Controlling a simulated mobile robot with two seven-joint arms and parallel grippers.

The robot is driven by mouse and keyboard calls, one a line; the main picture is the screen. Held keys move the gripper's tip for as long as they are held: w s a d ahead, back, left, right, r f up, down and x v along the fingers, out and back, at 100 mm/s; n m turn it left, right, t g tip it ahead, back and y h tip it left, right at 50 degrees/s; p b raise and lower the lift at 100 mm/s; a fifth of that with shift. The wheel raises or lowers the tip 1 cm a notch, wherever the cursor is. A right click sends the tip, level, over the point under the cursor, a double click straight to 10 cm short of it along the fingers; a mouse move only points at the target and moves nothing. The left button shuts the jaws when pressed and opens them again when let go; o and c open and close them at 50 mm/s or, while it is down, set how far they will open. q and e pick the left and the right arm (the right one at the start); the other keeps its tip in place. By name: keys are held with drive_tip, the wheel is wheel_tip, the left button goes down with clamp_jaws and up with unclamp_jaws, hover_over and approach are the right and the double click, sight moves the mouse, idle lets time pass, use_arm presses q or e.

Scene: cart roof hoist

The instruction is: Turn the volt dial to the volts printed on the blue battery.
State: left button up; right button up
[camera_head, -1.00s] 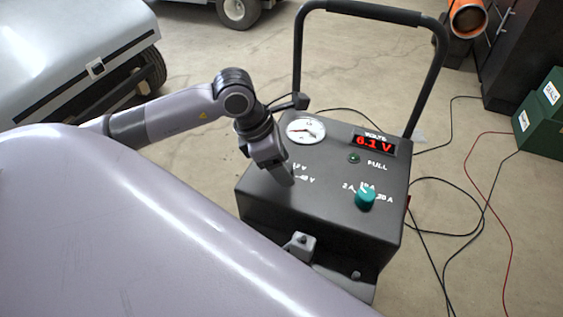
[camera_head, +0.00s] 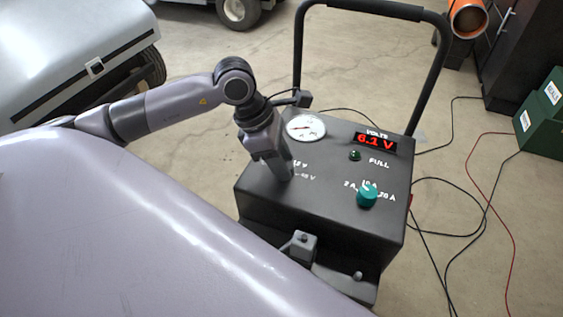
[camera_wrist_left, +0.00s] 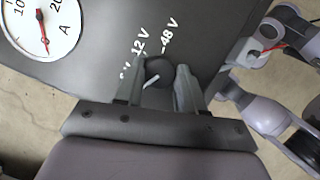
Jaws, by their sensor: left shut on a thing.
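The charger (camera_head: 330,215) is a dark box with a tall handle. Its volt dial is a dark round knob (camera_wrist_left: 157,66) with a white pointer line, beside the printed marks 12 V and 48 V; another mark is partly hidden by a finger. My left gripper (camera_head: 284,176) comes down over the dial, its fingers shut on the knob from both sides in the left wrist view (camera_wrist_left: 157,78). I cannot tell which mark the pointer faces. The red display (camera_head: 375,142) reads 6.1 V. No blue battery and no right gripper can be made out.
A teal amp dial (camera_head: 367,195), a round gauge (camera_head: 305,127) and a dark green FULL lamp (camera_head: 355,155) share the charger's top. A grey bracket (camera_head: 302,244) stands at its front. Cables lie on the floor at right, near green boxes (camera_head: 543,115). A cart stands at left.

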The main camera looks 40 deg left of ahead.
use_arm(q)
drive_tip(key=m+g+b, duration=0.1)
drive_tip(key=m, duration=0.1)
drive_tip(key=shift+w+f+m, duration=0.1)
drive_tip(key=shift+w+m, duration=0.05)
drive_tip(key=shift+m, duration=0.25)
drive_tip(key=shift+m+b, duration=0.4)
drive_tip(key=m+g+b, duration=0.1)
drive_tip(key=m, duration=0.2)
drive_tip(key=shift+g+h, duration=0.3)
drive_tip(key=shift+m+b, duration=0.3)
use_arm(e)
drive_tip(key=shift+w+a+f+n+t+y, duration=0.2)
drive_tip(key=shift+w+a, duration=0.1)
drive_tip(key=shift+a, duration=0.15)
drive_tip(key=shift+w+a+f+n+t+y, duration=0.1)
drive_tip(key=shift+w+a+t, duration=0.1)
drive_tip(key=shift+w+a, duration=0.15)
use_arm(q)
drive_tip(key=shift+w, duration=0.1)
use_arm(e)
drive_tip(key=shift+a+r, duration=0.1)
drive_tip(key=shift+r, duration=0.05)
use_arm(q)
drive_tip(key=o, duration=1)
use_arm(e)
drive_tip(key=shift+s, duration=0.1)
